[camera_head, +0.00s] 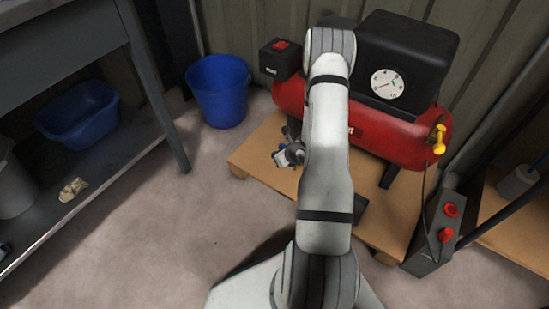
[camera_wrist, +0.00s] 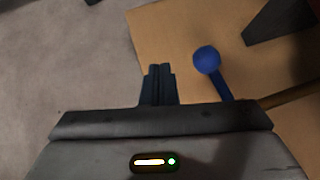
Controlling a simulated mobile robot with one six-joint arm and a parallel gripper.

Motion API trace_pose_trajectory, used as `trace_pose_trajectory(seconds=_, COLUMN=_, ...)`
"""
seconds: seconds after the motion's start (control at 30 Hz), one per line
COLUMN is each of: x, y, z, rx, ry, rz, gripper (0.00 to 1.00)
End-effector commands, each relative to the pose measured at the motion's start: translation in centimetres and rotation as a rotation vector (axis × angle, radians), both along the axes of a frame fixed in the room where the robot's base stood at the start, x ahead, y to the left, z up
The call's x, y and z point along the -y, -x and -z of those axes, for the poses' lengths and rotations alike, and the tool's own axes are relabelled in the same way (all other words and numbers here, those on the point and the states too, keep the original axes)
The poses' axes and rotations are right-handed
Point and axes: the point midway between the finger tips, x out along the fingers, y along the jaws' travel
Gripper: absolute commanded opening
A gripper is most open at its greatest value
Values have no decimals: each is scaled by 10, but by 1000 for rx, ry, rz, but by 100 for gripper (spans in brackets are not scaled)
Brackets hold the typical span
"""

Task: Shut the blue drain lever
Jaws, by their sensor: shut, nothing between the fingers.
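The blue drain lever shows in the wrist view as a round knob (camera_wrist: 207,60) on a short blue stem that runs down to the right, behind my gripper's body. A brownish bar meets the stem's lower part from the right. My gripper (camera_wrist: 159,72) is shut and empty, its fingertips to the left of the knob with a visible gap between them. In the head view my arm hangs in front of the red compressor (camera_head: 385,135), and my gripper's end shows low by its left side. I cannot make out the lever clearly there.
The compressor stands on a wooden board (camera_head: 250,150) on the floor. A yellow-handled valve (camera_head: 439,140) is at its right end. A grey box with red buttons (camera_head: 432,235) stands at right. A blue bucket (camera_head: 219,92) is behind left, a workbench (camera_head: 75,40) at left. Floor between is clear.

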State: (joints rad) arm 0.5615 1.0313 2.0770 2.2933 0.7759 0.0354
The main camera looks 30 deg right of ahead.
Motion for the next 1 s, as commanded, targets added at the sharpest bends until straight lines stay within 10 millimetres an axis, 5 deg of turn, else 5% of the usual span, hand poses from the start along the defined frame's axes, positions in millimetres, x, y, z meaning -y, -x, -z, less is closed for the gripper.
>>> trace_pose_trajectory(seconds=0.43, x=-45, y=49, z=-64, rx=0, ry=0, rz=1, gripper=0)
trace_pose_trajectory(seconds=1.0, x=-51, y=57, z=-71, rx=0, ry=1, rz=1, gripper=0)
